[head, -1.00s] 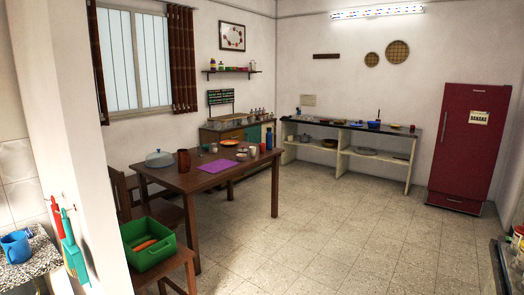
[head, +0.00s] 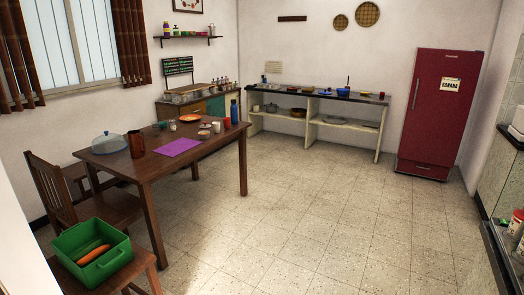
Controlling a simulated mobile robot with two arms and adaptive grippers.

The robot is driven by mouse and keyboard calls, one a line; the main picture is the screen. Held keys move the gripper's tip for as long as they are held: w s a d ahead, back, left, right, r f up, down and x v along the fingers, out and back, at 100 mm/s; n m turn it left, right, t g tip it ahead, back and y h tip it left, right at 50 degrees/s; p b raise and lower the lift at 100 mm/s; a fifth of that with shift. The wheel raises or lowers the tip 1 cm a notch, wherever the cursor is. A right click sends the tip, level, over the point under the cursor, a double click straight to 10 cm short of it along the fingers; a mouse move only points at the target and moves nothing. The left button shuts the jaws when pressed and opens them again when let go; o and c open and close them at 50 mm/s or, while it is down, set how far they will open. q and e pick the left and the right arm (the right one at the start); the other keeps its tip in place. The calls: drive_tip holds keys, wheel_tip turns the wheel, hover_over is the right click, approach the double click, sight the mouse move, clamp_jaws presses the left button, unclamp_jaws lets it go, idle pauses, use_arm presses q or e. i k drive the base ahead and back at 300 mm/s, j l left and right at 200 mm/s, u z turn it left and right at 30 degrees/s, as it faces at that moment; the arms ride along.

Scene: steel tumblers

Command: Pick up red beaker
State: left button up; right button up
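I cannot tell for sure which thing is the red beaker. A small red cup (head: 227,123) stands near the far right corner of the wooden table (head: 150,168), beside a blue bottle (head: 234,112). A tiny red object (head: 381,95) stands at the right part of the long counter (head: 340,97) along the back wall. A larger brown-red jug (head: 136,143) stands at the left of the table. Neither of my grippers is in view.
A chair (head: 45,185) and a stool with a green crate (head: 120,243) holding carrots stand at front left. A red fridge (head: 437,100) stands at back right. Another worktop (head: 502,255) edges the right side. The tiled floor (head: 310,210) in the middle is clear.

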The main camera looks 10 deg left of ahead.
sight(227, 123)
drive_tip(key=i+j+u, duration=0.1)
drive_tip(key=i+u, duration=0.4)
drive_tip(key=i, duration=1.65)
